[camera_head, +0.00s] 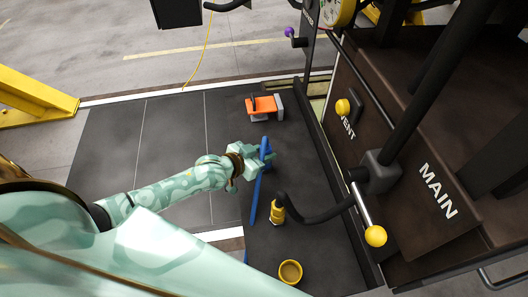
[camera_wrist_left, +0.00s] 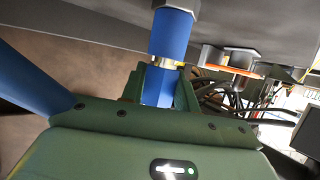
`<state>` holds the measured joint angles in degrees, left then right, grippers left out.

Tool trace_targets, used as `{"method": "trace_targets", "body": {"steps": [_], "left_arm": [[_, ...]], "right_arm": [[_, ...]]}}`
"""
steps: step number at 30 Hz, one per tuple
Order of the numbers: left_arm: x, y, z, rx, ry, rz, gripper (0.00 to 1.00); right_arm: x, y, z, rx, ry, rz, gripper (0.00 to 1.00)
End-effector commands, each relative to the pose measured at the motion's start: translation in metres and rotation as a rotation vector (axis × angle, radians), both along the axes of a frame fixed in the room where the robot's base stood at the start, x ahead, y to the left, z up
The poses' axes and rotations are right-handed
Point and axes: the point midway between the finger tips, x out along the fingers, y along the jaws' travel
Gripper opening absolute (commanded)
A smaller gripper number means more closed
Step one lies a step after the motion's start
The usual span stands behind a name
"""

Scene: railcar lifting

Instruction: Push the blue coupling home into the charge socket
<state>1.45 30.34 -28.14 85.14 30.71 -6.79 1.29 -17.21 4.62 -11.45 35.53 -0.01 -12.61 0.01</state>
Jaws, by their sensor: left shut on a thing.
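My left gripper (camera_head: 264,157) is shut on the blue coupling, which is mostly hidden by the fingers in the head view. In the left wrist view the blue coupling (camera_wrist_left: 174,34) stands up between the fingers, with a brass-coloured band in its middle. A grey hexagonal piece (camera_wrist_left: 182,6) meets its top at the picture's edge; I cannot tell if it is the charge socket or part of the coupling. A blue hose (camera_head: 255,196) runs down from the gripper in the head view and shows at left in the wrist view (camera_wrist_left: 32,76). My right gripper is not in view.
A yellow coupling (camera_head: 278,211) on a black hose stands near the gripper. A yellow cup (camera_head: 290,272) is at the front. An orange and grey object (camera_head: 263,106) lies behind. The brown panel marked MAIN (camera_head: 436,190) bounds the right. The dark mat (camera_head: 165,140) is clear at left.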

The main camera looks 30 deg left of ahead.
Motion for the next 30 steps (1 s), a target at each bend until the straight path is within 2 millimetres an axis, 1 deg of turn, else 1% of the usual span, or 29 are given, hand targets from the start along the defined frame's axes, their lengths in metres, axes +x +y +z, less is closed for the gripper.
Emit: {"method": "trace_targets", "body": {"steps": [2, 3, 5, 6, 14, 17, 20, 23, 30], "left_arm": [[0.0, 0.0, -0.002, -0.001, -0.002, 0.0, 0.02], [0.0, 0.0, -0.002, -0.001, -0.002, 0.0, 0.33], [0.001, 0.0, -0.002, -0.001, -0.002, 0.0, 0.5], [0.0, 0.0, -0.001, -0.001, -0.002, 0.0, 0.56], [-0.001, 0.0, -0.002, 0.0, 0.001, 0.0, 0.56], [-0.006, 0.002, 0.0, 0.0, 0.001, 0.0, 0.56], [-0.02, 0.008, 0.006, -0.001, 0.004, 0.0, 0.56], [-0.041, 0.016, 0.016, 0.0, 0.003, -0.001, 0.56], [-0.098, 0.039, 0.041, 0.003, 0.003, -0.003, 0.56]], "right_arm": [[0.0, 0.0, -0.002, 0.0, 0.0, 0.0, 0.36], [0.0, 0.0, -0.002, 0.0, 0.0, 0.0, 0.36], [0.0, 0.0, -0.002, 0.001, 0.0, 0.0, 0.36], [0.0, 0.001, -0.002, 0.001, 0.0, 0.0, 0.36], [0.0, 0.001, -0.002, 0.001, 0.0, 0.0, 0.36], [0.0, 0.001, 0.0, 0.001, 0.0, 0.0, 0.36], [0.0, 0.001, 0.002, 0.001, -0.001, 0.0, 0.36], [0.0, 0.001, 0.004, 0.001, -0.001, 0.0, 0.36], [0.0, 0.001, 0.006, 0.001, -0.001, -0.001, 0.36]]}}
